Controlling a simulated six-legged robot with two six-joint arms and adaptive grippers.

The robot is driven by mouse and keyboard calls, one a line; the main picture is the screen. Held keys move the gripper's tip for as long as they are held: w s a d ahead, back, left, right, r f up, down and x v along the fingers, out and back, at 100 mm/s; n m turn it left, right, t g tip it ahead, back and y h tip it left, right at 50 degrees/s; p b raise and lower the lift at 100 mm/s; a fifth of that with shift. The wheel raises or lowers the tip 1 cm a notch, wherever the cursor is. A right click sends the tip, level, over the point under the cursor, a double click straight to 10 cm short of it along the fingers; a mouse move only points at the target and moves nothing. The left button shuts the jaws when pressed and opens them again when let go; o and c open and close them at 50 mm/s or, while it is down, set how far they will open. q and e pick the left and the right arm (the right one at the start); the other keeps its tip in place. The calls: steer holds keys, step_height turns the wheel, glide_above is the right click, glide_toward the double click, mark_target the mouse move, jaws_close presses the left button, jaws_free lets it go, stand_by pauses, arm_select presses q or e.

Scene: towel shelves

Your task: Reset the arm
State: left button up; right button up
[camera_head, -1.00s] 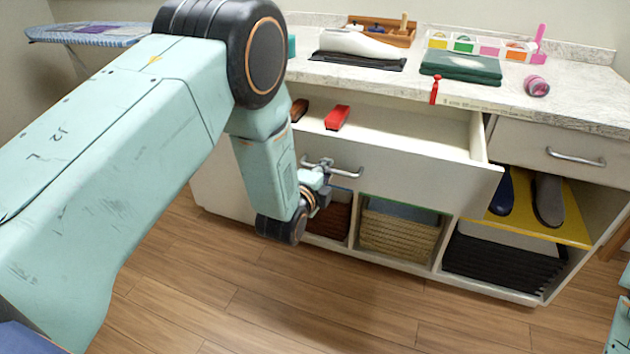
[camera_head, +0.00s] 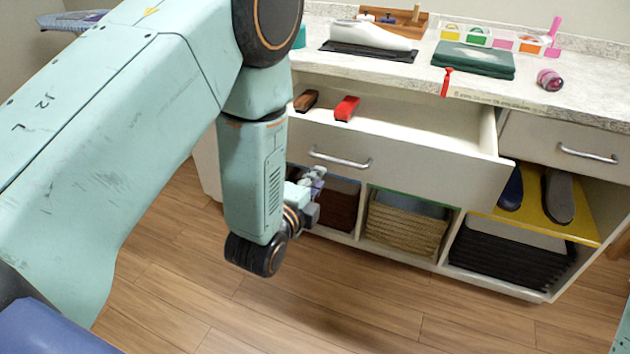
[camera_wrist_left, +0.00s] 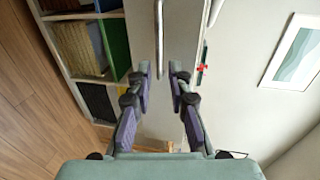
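My left gripper (camera_head: 314,182) is just in front of the cabinet, below and left of the open drawer's handle (camera_head: 340,160), and apart from it. In the left wrist view my left gripper (camera_wrist_left: 160,72) has its two fingers spread with nothing held between them. The handle bar (camera_wrist_left: 159,38) shows beyond the fingertips there. The drawer (camera_head: 400,160) is pulled out, with a red brush-like item (camera_head: 347,108) and a brown one (camera_head: 306,100) inside. My right gripper is not in view.
The countertop (camera_head: 590,105) carries a green folded towel (camera_head: 473,60), a white form (camera_head: 372,36) and a pink roll (camera_head: 549,80). Below are baskets (camera_head: 405,230), a black rack (camera_head: 510,262) and a yellow shelf (camera_head: 535,215) with shoes. The floor (camera_head: 330,315) in front is clear.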

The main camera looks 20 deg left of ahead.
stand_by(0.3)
arm_select(q)
steer(key=s+a+f+n+g, duration=0.2)
steer(key=s+f+n+g, duration=0.6)
steer(key=s+f+n, duration=0.55)
steer(key=s+f+n+g, duration=0.2)
steer(key=s+f+g, duration=0.1)
steer(key=s, duration=0.8)
steer(key=s+f+n+g, duration=0.3)
steer(key=s+f+g, duration=0.1)
steer(key=s, duration=0.7)
steer(key=shift+s+a+f+g+y, duration=0.3)
steer(key=shift+s+f, duration=0.05)
